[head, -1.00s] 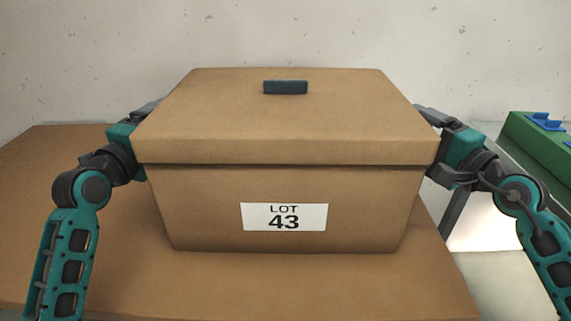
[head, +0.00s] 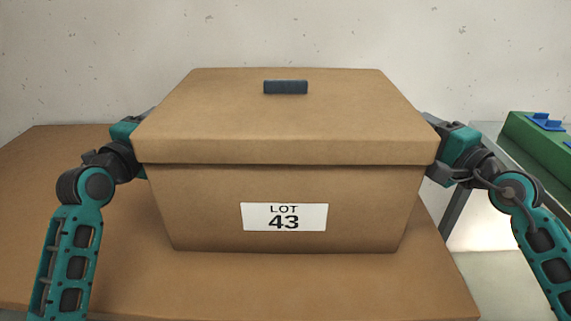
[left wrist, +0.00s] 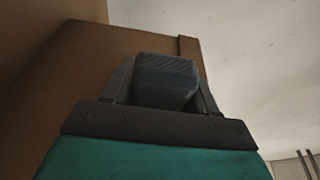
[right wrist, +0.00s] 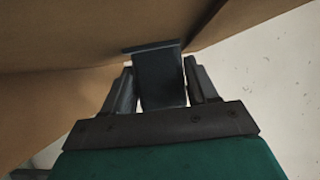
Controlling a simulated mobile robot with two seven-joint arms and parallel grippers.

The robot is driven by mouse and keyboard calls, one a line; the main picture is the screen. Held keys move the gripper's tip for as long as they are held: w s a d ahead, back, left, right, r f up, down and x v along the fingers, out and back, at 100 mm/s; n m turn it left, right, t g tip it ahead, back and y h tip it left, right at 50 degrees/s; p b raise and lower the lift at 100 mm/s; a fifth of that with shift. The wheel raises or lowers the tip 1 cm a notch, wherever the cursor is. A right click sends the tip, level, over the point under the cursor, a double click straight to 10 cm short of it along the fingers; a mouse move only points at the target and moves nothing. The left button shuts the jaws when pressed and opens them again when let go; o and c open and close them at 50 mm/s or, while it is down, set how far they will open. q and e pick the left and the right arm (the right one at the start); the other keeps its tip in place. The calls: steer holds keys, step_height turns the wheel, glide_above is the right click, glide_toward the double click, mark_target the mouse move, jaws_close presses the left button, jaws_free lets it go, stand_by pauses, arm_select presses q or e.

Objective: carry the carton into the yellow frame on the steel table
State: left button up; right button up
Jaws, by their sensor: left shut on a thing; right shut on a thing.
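The carton (head: 285,205) is a brown lidded box with a dark grip on top and a white "LOT 43" label in front. It appears to rest level on the brown table (head: 350,285). My left gripper (head: 145,115) is at the carton's left side; in the left wrist view its jaws (left wrist: 165,80) are shut on a dark side handle. My right gripper (head: 432,122) is at the carton's right side; in the right wrist view its jaws (right wrist: 158,75) are shut on the other dark side handle. The yellow frame is not in view.
A green object with blue parts (head: 540,138) stands at the right, on or beside a pale grey surface (head: 484,140). That surface may be the steel table. A bare wall (head: 285,35) is behind. The brown table is clear left of the carton.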

arm_select(q)
jaws_close()
arm_select(e)
jaws_close()
